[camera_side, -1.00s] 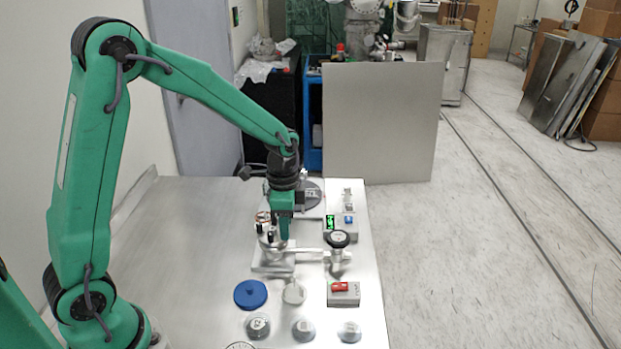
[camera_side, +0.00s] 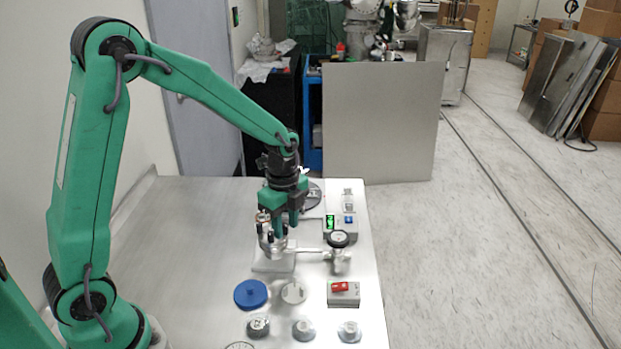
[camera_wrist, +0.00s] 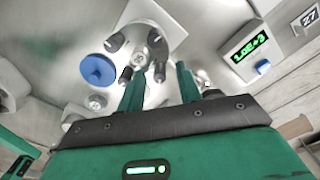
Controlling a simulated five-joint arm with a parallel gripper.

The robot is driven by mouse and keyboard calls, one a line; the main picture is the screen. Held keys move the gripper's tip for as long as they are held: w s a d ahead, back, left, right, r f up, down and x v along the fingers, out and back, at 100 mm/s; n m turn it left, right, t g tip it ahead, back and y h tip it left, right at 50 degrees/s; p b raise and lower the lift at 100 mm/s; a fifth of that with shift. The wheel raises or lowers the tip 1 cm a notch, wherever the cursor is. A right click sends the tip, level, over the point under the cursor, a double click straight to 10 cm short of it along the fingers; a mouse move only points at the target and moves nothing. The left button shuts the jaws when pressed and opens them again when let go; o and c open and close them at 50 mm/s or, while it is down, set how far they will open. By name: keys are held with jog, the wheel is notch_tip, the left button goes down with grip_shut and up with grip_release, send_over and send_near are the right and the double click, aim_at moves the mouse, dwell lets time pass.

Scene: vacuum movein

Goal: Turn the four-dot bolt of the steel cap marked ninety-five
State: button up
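My gripper (camera_side: 286,232) points down over the steel fitting (camera_side: 273,262) on the bench, close to its upright dark-tipped bolts. In the wrist view, the two green fingers of my gripper (camera_wrist: 159,68) stand apart. One bolt (camera_wrist: 160,73) shows in line with the gap between them, and I cannot tell whether a finger touches it. Other bolts (camera_wrist: 154,37) stand around the round steel top. The dot marks and the number ninety-five are not readable. Several steel caps stand at the front of the bench, including one at left (camera_side: 258,326), their marks too small to read.
A blue lid (camera_side: 250,294) and a pale disc (camera_side: 293,292) lie in front of the fitting. A grey box with a red switch (camera_side: 341,287) and a green display (camera_side: 330,222) are also right. The left bench is clear.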

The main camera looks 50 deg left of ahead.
aim_at(285, 224)
jog(key=shift+r+m, duration=0.1)
jog(key=shift+m, duration=0.5)
notch_tip(285, 224, up, 7)
jog(key=shift+r, duration=0.35)
jog(key=n, duration=1.3)
jog(key=shift+r+n, duration=0.15)
jog(key=shift+n, duration=0.25)
jog(key=shift+a+n, duration=0.1)
jog(key=shift+n, duration=2)
